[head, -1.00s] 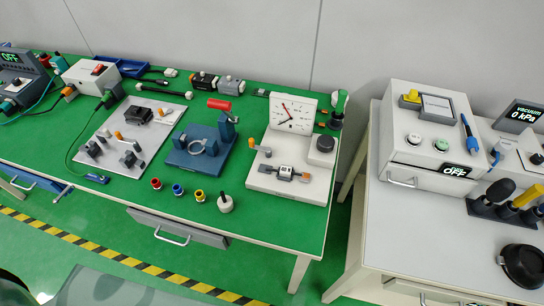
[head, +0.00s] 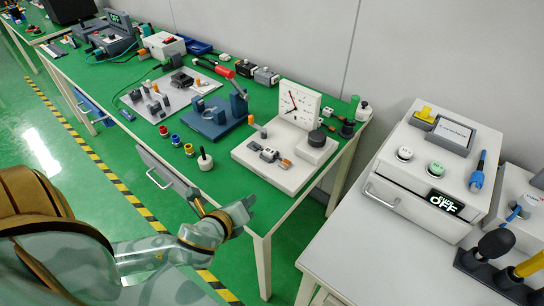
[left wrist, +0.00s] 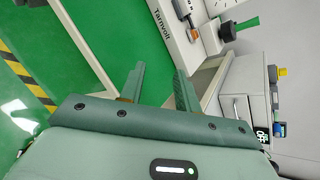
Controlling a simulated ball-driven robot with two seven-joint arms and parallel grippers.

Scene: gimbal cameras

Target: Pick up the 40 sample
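No label reading 40 is legible, so I cannot tell which thing is the 40 sample. Small ring-like pieces stand near the green table's front edge in the head view: red (head: 163,131), blue (head: 175,139) and yellow (head: 189,150). A white piece with a dark knob (head: 204,160) stands beside them. My left gripper (head: 243,210) is at the table's front right corner, apart from these pieces. In the left wrist view its fingers (left wrist: 158,88) are spread with nothing between them. My right gripper is not in view.
A white dial instrument (head: 300,106) stands on a pale base (head: 250,158) at the green table's right end. A blue-grey fixture (head: 215,120) is left of it. A gap separates this table from the grey right bench (head: 370,255), which holds a box reading OFF (head: 440,205).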

